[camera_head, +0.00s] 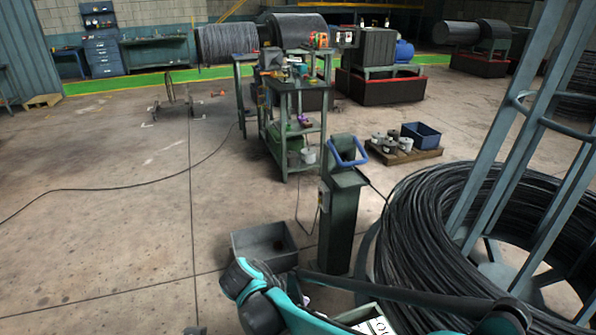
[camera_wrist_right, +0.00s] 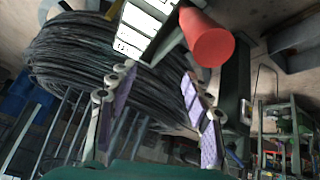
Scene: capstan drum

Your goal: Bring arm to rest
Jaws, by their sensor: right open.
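My right gripper (camera_wrist_right: 156,78) shows in the wrist view with its two purple-padded fingers apart and nothing between them. Beyond the fingertips are a red cylinder (camera_wrist_right: 207,38) and a white panel with dark print (camera_wrist_right: 140,28). In the head view a teal and black arm part of mine (camera_head: 262,300) is at the bottom middle, in front of the grey bin. The gripper itself cannot be made out there. A printed white label (camera_head: 375,325) shows at the bottom edge. My left gripper is in neither view.
A large black wire coil (camera_head: 430,235) with blue-grey uprights fills the right; it also shows in the wrist view (camera_wrist_right: 70,50). A dark green post (camera_head: 342,225) with a blue frame on top and a grey bin (camera_head: 265,245) stand ahead.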

